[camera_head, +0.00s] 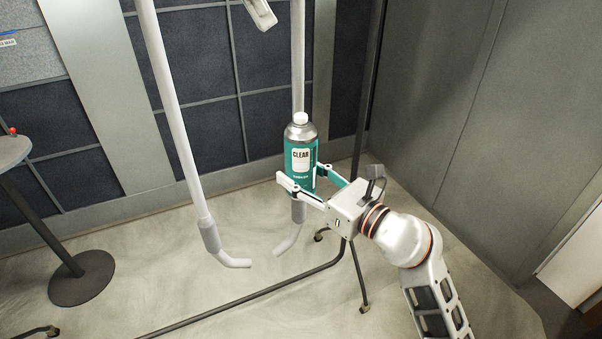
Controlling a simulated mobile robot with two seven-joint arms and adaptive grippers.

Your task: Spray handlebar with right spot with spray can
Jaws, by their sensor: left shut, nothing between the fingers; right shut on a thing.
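A spray can (301,156) with a teal label reading "CLEAR" and a white top stands upright between the fingers of my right gripper (301,187), which is shut on it. Two long pale bars run down from the top. The left handlebar (174,110) and the right handlebar (297,55) each end in a grey sleeve and a bent tip. The can is in front of the right handlebar and hides its middle; I cannot tell whether they touch. No spot is clear on either bar.
A dark thin frame (245,299) with caster feet runs over the pale floor, with an upright behind the can. A round-based stand (82,278) is at the left. Dark panelled walls are behind, and a grey wall (460,110) is at the right.

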